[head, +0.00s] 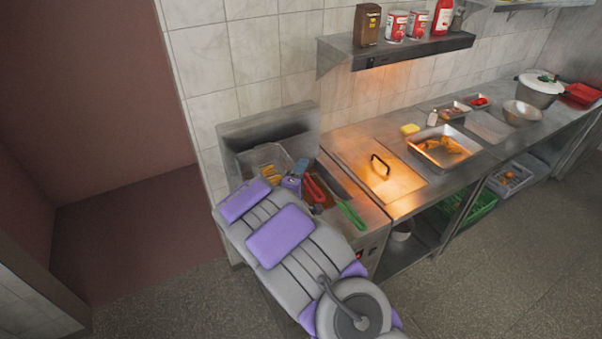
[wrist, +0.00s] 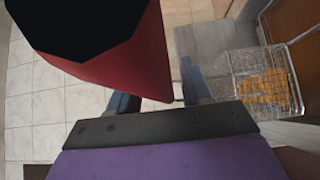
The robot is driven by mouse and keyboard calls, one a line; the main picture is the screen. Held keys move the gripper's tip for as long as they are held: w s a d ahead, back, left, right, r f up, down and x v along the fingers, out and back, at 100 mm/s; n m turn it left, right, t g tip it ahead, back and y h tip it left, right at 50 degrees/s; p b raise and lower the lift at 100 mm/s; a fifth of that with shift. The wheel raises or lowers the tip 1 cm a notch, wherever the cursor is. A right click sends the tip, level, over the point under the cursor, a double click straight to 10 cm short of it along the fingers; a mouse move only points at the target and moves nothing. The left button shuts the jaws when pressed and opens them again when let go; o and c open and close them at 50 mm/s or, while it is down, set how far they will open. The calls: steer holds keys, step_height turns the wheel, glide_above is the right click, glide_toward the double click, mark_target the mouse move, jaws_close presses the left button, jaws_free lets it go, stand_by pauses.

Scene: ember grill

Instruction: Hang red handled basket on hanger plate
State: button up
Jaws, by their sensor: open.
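The red handle (head: 314,189) shows just right of my gripper (head: 294,178) at the fryer in the head view. In the wrist view, a large red handle with a black end (wrist: 120,65) fills the upper left. It lies over the space between the two fingers of my gripper (wrist: 160,96), which are apart and not closed on it. A wire basket (head: 258,157) with golden food sits at the fryer's left; it also shows in the wrist view (wrist: 245,65). I cannot tell whether the red handle joins this basket. An upright steel plate (head: 262,125), possibly the hanger plate, stands behind.
A green handle (head: 349,214) lies right of the red one. A steel lid with a black handle (head: 380,166) and a tray of food (head: 443,149) are on the counter to the right. A shelf (head: 400,50) with cans juts from the wall above.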

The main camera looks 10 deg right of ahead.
steer(key=v, duration=1.7)
steer(key=shift+a+p, duration=0.15)
steer(key=shift+p, duration=0.15)
steer(key=shift+s+f, duration=0.1)
steer(key=shift+s, duration=0.05)
